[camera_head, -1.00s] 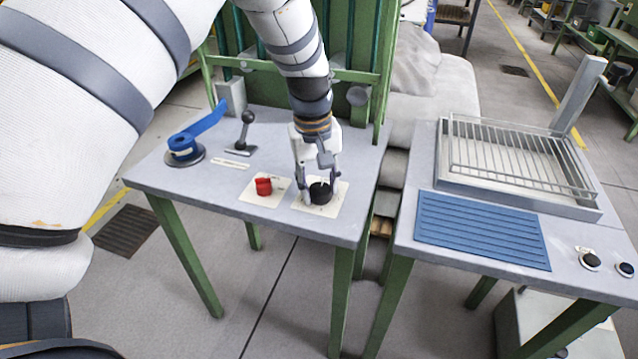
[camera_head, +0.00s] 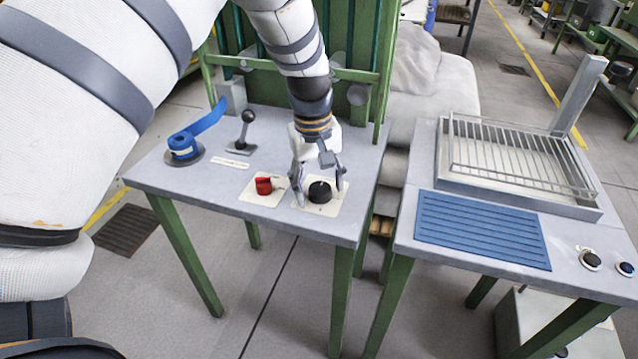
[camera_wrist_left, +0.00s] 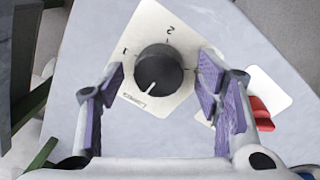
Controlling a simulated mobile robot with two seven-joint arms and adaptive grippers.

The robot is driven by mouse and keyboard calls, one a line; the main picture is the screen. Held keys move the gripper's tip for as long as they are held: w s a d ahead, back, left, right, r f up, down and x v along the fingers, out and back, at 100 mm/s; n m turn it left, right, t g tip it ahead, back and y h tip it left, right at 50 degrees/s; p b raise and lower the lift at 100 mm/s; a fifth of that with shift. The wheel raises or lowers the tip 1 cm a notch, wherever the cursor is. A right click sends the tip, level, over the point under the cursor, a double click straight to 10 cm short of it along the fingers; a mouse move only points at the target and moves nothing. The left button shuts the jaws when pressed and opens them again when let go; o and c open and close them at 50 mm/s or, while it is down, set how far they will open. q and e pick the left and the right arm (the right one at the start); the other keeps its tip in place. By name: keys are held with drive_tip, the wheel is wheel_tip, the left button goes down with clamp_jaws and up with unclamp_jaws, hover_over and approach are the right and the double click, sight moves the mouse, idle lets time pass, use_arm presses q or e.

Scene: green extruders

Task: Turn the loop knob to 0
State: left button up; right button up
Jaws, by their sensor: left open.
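The black round loop knob (camera_head: 319,192) sits on a cream plate at the front right of the left table. In the left wrist view, the knob (camera_wrist_left: 160,68) has a white pointer line toward the lower left, near the printed word. Marks 1 and 2 show on the plate (camera_wrist_left: 186,36); a 0 is not readable. My left gripper (camera_head: 318,184) is open above the knob, one finger on each side of it. In the left wrist view its purple-padded fingers stand apart from the knob. My right gripper is not in view.
A red knob (camera_head: 263,185) on its own plate is close left of the loop knob. A second table with a wire rack (camera_head: 520,160) and blue mat (camera_head: 480,230) is right.

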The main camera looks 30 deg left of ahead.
sight(315, 188)
use_arm(q)
wheel_tip(315, 188, up, 12)
drive_tip(key=shift+s+a, duration=0.3)
